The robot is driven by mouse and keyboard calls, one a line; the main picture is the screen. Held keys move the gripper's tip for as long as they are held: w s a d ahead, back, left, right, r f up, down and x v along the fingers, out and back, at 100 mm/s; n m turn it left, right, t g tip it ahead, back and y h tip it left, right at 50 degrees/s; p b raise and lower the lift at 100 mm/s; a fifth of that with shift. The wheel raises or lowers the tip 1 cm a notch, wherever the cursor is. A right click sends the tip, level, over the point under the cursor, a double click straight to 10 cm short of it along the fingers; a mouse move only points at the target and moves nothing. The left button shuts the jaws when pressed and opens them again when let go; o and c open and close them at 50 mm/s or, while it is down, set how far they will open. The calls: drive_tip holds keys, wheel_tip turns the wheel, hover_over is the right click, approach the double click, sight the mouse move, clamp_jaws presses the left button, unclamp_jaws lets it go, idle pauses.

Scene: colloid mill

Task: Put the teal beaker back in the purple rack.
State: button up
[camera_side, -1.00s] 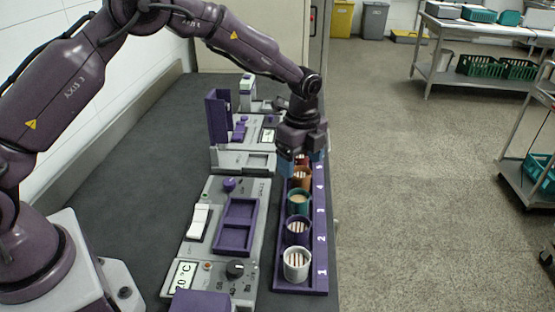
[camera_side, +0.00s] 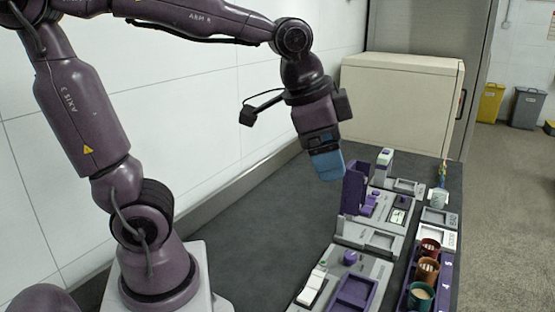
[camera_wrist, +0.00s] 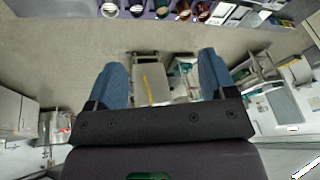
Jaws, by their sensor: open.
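The teal beaker (camera_side: 421,296), with tan contents, stands upright in the purple rack (camera_side: 440,289) at the lower right of the side view, in line with the orange beaker (camera_side: 428,270) and the red beaker (camera_side: 430,247). The near end of the rack is cut off by the frame. In the wrist view the teal beaker (camera_wrist: 160,8) shows in the row along the top edge. My gripper (camera_side: 330,172) is open and empty, raised high to the left of the rack, its blue fingers (camera_wrist: 160,62) spread apart in the wrist view.
The grey machine (camera_side: 362,262) with purple trays and the upright purple part (camera_side: 355,188) stand left of the rack. A cream cabinet (camera_side: 400,100) stands behind the bench. The dark bench top (camera_side: 270,240) left of the machine is clear.

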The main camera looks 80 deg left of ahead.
drive_tip(key=s+f+n+t, duration=0.1)
drive_tip(key=s+n, duration=0.3)
drive_tip(key=s, duration=0.3)
drive_tip(key=shift+s+a, duration=0.3)
drive_tip(key=shift+s, duration=0.05)
idle(0.6)
